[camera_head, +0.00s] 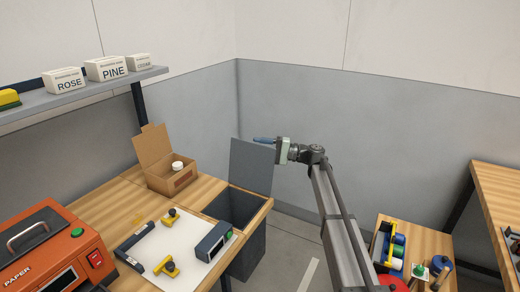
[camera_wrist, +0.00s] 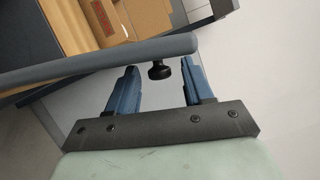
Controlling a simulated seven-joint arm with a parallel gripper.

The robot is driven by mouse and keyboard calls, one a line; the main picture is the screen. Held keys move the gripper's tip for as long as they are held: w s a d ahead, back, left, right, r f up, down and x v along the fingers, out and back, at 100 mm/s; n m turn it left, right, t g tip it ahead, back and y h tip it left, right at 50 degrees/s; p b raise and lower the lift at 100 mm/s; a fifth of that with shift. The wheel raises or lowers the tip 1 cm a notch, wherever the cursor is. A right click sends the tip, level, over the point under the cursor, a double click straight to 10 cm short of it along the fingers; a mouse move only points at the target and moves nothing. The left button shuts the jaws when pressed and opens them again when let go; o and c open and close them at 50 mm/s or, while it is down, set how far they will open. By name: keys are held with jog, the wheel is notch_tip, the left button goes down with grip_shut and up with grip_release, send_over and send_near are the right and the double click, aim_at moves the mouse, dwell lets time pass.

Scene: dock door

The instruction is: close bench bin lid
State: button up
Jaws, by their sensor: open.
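The bench bin (camera_head: 237,207) is a dark grey box set into the right end of the wooden bench, and its mouth is open. Its flat grey lid (camera_head: 251,168) stands upright at the far right side of the opening. My gripper (camera_head: 262,140) is at the lid's top edge, with its blue fingers pointing left. In the wrist view, my gripper (camera_wrist: 160,72) is open, and the lid (camera_wrist: 90,66) shows nearly edge-on across the fingertips. A black knob (camera_wrist: 158,71) lies between the two fingers. I cannot tell whether the fingers touch the lid.
An open cardboard box (camera_head: 170,176) holding a white item stands left of the bin. A grey device (camera_head: 213,241), yellow-and-black parts (camera_head: 167,267) and a white sheet (camera_head: 187,256) lie in front. An orange machine (camera_head: 50,252) is at left. A side table (camera_head: 432,245) with tools is right.

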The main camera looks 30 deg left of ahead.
jog(key=shift+c, duration=0.4)
grip_shut()
dwell(0.4)
